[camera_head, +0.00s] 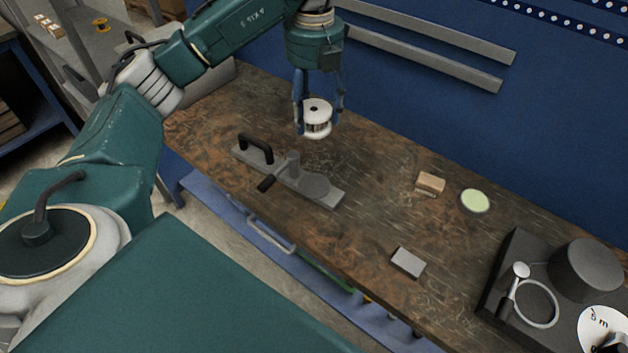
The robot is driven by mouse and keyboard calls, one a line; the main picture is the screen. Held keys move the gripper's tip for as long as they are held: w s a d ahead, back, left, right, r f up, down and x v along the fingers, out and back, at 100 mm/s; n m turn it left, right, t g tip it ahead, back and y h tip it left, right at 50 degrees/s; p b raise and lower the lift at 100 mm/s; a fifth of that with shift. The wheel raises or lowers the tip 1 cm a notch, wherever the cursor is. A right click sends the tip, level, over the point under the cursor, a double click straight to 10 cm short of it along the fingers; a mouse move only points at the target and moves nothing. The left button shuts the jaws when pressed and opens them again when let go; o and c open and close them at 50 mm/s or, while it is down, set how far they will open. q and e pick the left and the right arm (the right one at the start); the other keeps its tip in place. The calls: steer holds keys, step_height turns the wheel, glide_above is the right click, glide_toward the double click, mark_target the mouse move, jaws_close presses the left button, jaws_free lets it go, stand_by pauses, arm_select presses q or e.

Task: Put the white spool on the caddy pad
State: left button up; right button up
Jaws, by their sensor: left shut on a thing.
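The white spool (317,127) is between the fingers of my left gripper (319,112), which is shut on it. It is upright, with a dark hole in its top, and is held above the workbench. The grey caddy (244,155) lies on the bench below and slightly left of the spool. My right gripper is not in view.
On the worn brown workbench (350,250) are a small wooden block (430,182), a pale green disc (474,201) and a grey block (407,262). A dark device with a ring (536,304) stands at the right. A blue wall closes the back.

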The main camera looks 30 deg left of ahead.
arm_select(q)
step_height(320, 180, down, 15)
steer(key=shift+s+r+p, duration=0.1)
steer(key=shift+r+p, duration=0.1)
steer(key=shift+p, duration=0.15)
step_height(320, 180, down, 5)
steer(key=shift+p, duration=0.55)
steer(key=o, duration=1.2)
steer(key=shift+f, duration=0.1)
